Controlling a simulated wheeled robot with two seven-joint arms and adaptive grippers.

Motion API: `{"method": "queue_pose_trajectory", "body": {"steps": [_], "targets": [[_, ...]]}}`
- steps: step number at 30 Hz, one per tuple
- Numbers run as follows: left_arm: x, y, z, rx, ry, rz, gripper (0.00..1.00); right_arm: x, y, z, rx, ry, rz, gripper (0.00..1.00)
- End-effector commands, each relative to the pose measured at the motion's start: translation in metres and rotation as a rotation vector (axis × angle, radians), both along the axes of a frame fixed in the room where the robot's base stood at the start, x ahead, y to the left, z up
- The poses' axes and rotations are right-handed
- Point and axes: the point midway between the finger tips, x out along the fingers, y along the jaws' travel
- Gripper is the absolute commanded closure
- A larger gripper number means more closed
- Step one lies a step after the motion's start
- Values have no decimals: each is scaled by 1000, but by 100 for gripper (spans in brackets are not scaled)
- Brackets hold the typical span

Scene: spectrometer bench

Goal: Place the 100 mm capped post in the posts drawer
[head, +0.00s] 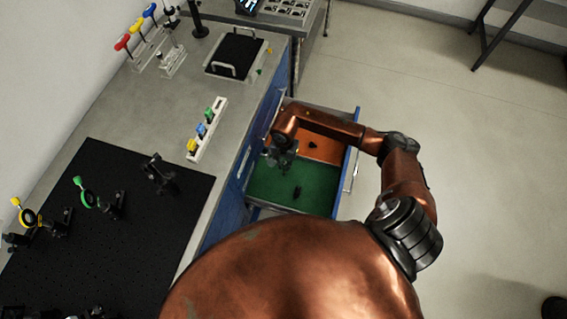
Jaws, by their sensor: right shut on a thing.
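The blue drawer stands pulled out from the bench, with a green section (265,186) nearer me and an orange section (325,153) behind it. My right gripper (281,158) points down over the drawer's bench side, near the line between the two sections. It is shut on a small dark thing, which I take to be the 100 mm capped post; it hardly stands out from the fingers. Whether it touches the drawer floor I cannot tell. A short dark piece (297,192) lies on the green section, and another (312,145) on the orange section. My left gripper is out of view.
The drawer's outer front (350,165) stands beside my right forearm. On the bench are a black breadboard (120,225) with optical mounts, a white rack (207,130) with coloured pieces, and a black tray (236,56) with handles.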

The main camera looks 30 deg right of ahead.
Motion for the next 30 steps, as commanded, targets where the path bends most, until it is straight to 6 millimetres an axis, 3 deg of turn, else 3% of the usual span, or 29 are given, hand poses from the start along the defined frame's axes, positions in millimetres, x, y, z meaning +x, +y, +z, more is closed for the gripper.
{"method": "queue_pose_trajectory", "body": {"steps": [3,6,12,13,20,30], "targets": [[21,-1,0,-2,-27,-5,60,3,2,0,0,-5,4,100],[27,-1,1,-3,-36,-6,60,3,2,1,0,-5,5,100],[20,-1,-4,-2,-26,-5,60,2,1,-5,0,-4,3,100],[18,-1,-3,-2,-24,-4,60,2,1,-4,0,-4,3,86],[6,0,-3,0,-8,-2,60,1,0,-3,0,-4,1,70],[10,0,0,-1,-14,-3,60,2,0,1,0,-5,1,70]]}}
